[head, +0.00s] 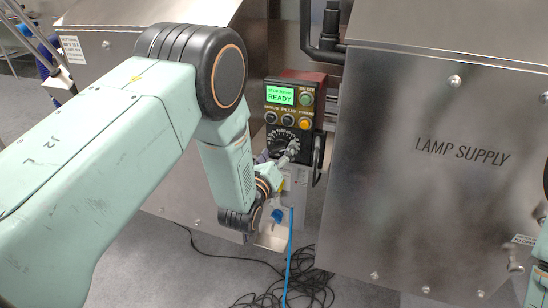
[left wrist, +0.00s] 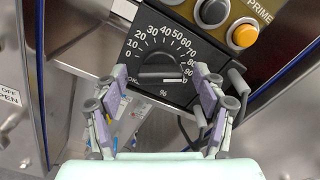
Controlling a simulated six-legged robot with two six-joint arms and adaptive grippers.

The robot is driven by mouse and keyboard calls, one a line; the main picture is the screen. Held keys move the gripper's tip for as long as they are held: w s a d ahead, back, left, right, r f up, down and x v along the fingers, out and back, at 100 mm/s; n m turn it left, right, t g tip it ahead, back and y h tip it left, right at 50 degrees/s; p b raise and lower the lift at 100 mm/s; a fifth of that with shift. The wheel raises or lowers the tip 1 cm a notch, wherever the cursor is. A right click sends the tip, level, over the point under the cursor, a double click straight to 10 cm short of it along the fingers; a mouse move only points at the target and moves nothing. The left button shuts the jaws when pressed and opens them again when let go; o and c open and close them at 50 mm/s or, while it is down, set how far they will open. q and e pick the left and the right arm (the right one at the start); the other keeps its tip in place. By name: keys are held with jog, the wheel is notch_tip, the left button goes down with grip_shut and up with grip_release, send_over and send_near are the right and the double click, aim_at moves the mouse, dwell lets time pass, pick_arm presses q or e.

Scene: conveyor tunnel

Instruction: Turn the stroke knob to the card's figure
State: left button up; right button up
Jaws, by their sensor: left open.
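The stroke knob (left wrist: 160,72) is a dark round knob with a raised grip bar. It sits on a black plate with a white percent scale that starts at 0 on the left. The bar lies nearly level; a white mark shows toward its right end, near the high figures. In the head view the dial plate (head: 285,138) is partly covered by my left gripper (head: 288,155). In the left wrist view my left gripper (left wrist: 159,80) is open, with one finger on each side of the knob and neither clearly touching it. I cannot make out a card's figure. My right gripper is out of view.
Above the dial are a green screen reading READY (head: 280,95) and several buttons, one orange (left wrist: 243,36). Steel cabinets flank the panel, the right one marked LAMP SUPPLY (head: 462,150). A blue cable (head: 289,255) and black cables (head: 262,290) run below.

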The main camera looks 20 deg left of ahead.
pick_arm(q)
jog(key=s, duration=1.2)
jog(key=shift+a, duration=0.2)
